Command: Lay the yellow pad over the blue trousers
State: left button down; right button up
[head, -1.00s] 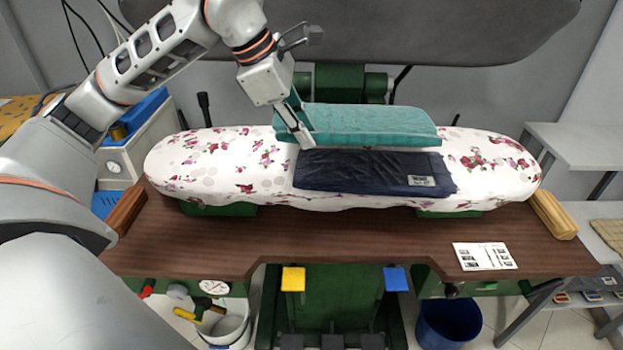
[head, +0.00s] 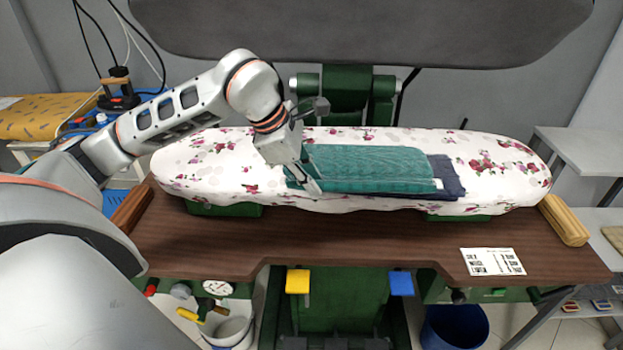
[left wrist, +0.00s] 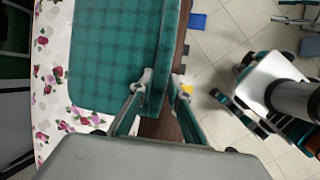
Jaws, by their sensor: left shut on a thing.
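The pad I hold is teal green (head: 375,168), not yellow. It lies over most of the dark blue trousers (head: 449,178) on the floral ironing board. Only the right end and a strip of the trousers' front edge show; the rest is hidden. My left gripper (head: 308,183) is shut on the pad's left end. In the left wrist view, the pad (left wrist: 112,50) extends away from the fingers (left wrist: 162,86), which are at its edge. Whether the held end touches the board is hard to tell. My right gripper is not in view.
The floral board (head: 500,170) stands on a brown wooden table (head: 380,232). A dark padded press head (head: 370,30) hangs above at the back. A wooden block (head: 563,220) and a printed card (head: 492,261) are at the right. A yellow patterned cloth (head: 45,108) lies far left.

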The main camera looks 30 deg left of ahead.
pick_arm(q)
jog(key=c, duration=1.9)
grip_release()
